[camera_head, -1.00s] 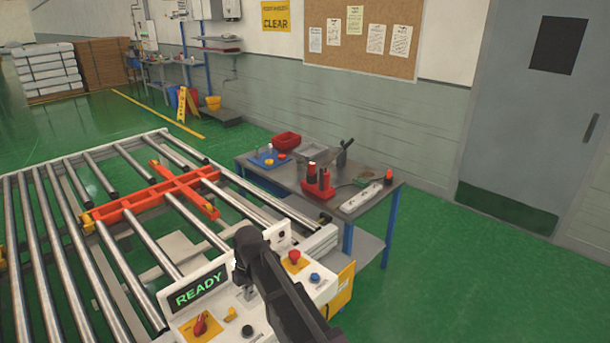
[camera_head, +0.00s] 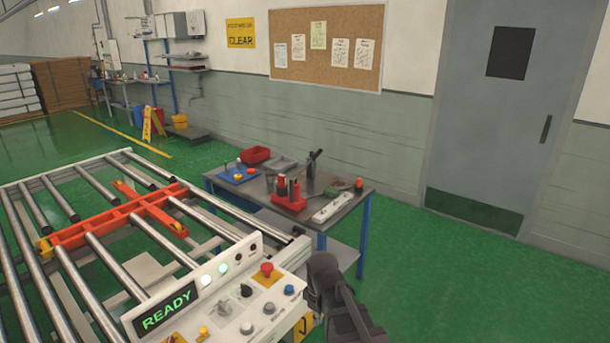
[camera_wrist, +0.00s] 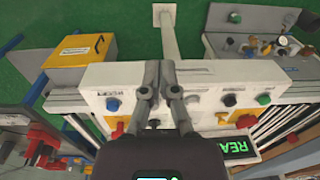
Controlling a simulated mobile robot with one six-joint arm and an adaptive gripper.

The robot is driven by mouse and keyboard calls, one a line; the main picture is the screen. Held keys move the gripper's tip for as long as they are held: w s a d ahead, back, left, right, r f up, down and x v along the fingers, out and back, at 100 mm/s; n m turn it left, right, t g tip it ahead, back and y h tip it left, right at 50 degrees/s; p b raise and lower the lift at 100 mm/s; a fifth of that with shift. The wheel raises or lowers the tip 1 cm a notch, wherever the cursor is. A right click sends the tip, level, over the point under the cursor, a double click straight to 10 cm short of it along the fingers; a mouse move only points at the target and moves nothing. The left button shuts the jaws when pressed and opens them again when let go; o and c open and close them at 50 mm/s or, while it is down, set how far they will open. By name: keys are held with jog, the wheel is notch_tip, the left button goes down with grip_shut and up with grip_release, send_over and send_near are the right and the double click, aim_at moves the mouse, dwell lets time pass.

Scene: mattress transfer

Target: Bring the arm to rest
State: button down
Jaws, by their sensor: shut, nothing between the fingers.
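My gripper (camera_head: 322,262) is at the lower middle of the head view, just right of the white control panel (camera_head: 222,308), with the dark arm running down to the bottom edge. In the wrist view my gripper (camera_wrist: 159,66) is shut, its two fingers together with nothing between them. The control panel (camera_wrist: 98,78) lies beyond the fingers there. Its display (camera_head: 166,309) reads READY, and a green lamp and a white lamp are lit. Whether the fingers touch the panel cannot be told.
A roller conveyor (camera_head: 110,250) with an orange cross-shaped frame (camera_head: 120,220) fills the left. A work table (camera_head: 262,197) with a red tool holder (camera_head: 290,203) and a power strip (camera_head: 332,207) stands behind my gripper. Green floor (camera_head: 450,280) is free at the right.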

jog(key=s+d+f+m+b, duration=0.1)
jog(key=s+d+m, duration=0.1)
jog(key=d+m, duration=0.3)
jog(key=s+d+f+m+b, duration=0.1)
jog(key=s+d+m, duration=0.2)
jog(key=d+m, duration=0.3)
jog(key=shift+d+f+h, duration=0.15)
jog(key=shift+d+h, duration=0.15)
jog(key=shift+d, duration=1.1)
dwell(0.5)
